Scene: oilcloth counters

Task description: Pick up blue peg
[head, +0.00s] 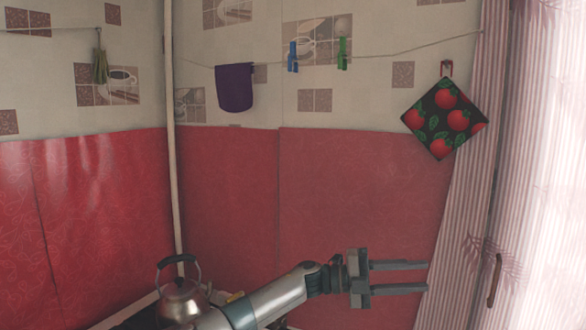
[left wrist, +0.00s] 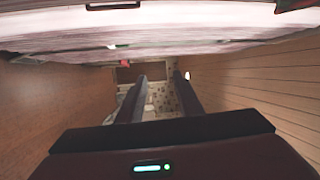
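The blue peg (head: 293,56) hangs from a string on the tiled wall in the upper middle of the head view. A green peg (head: 342,53) hangs just right of it. My left gripper (head: 427,277) is low in the head view, well below and to the right of the blue peg, with its fingers pointing right. Its two fingers are apart with nothing between them. They also show apart in the left wrist view (left wrist: 162,80), where I cannot make out the blue peg. My right gripper is not in view.
A purple cloth (head: 235,88) hangs left of the pegs. A potholder with red fruit (head: 445,119) hangs on a hook at the right, beside a striped curtain (head: 465,170). A metal kettle (head: 182,299) stands at the lower left, close to my left arm.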

